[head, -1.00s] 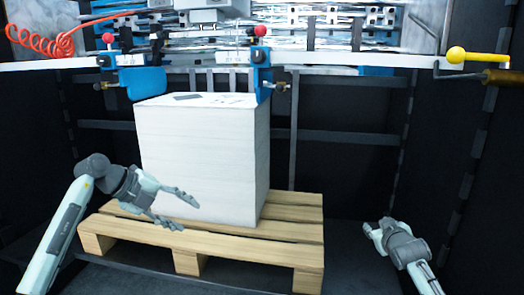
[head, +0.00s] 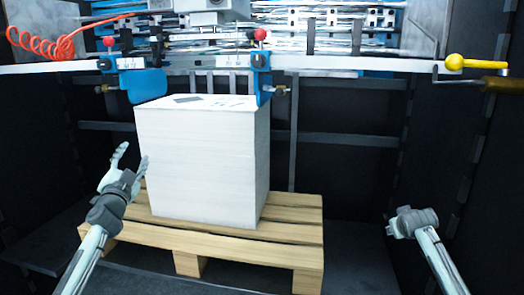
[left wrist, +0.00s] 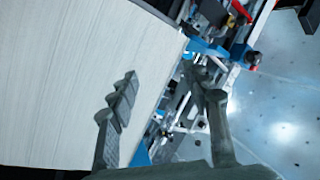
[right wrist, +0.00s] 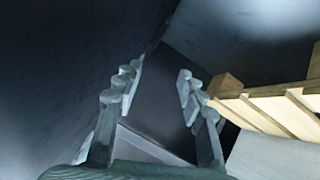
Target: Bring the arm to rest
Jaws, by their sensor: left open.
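My left gripper (head: 132,163) is open and empty. In the head view it points upward at the left, in front of the pallet and beside the left edge of the paper stack. Its spread fingers also show in the left wrist view (left wrist: 160,76), with the white stack filling the left side behind them. My right gripper (head: 413,222) is low at the right, apart from the pallet, its fingers mostly hidden in the head view. In the right wrist view (right wrist: 160,72) its fingers stand apart with nothing between them.
A tall white paper stack (head: 200,165) stands on a wooden pallet (head: 270,248). Above it runs a metal rail (head: 350,63) with blue clamps (head: 262,75). A yellow-knobbed crank (head: 455,62) is at the upper right, a red coiled hose (head: 40,42) at the upper left. Dark walls enclose both sides.

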